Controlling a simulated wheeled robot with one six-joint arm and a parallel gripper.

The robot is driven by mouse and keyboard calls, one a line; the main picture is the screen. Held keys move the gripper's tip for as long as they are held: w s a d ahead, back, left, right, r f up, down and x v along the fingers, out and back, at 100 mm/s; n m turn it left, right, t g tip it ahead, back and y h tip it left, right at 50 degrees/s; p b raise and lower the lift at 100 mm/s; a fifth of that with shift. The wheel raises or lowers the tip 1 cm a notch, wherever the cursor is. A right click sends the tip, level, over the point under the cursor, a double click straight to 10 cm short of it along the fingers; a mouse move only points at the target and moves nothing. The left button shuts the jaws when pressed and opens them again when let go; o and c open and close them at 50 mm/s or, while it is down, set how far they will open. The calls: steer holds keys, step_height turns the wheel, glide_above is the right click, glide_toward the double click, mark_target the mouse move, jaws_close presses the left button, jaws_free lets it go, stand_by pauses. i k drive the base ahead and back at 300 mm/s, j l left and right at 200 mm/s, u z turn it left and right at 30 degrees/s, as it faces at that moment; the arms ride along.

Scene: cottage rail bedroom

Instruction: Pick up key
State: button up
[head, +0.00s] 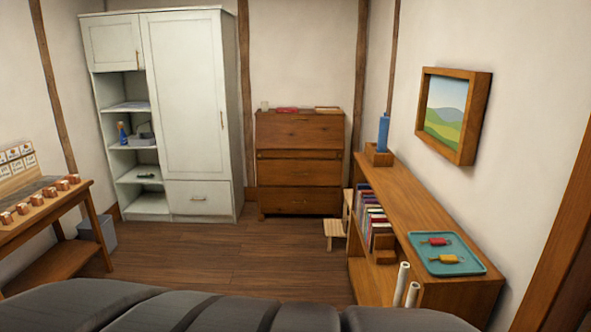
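I cannot make out a key for certain in the head view. A small dark object (148,176) lies on a lower open shelf of the white wardrobe, too small to identify. On a teal tray (467,267) on top of the low wooden bookcase lie a small red item (436,241) and a small yellow item (445,258), both with thin ends; I cannot tell what they are. My gripper is not in view.
The white wardrobe (188,100) and wooden drawer chest (300,160) stand at the back. The bookcase (440,212) lines the right wall, with a small stool (335,228) near its far end. A wooden bench (40,214) is left. The middle floor (225,260) is clear.

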mark_target(435, 241)
steer(key=i+l+z, duration=0.4)
steer(key=i+l, duration=0.15)
steer(key=i+l+z, duration=0.4)
steer(key=i, duration=0.25)
steer(key=l, duration=0.1)
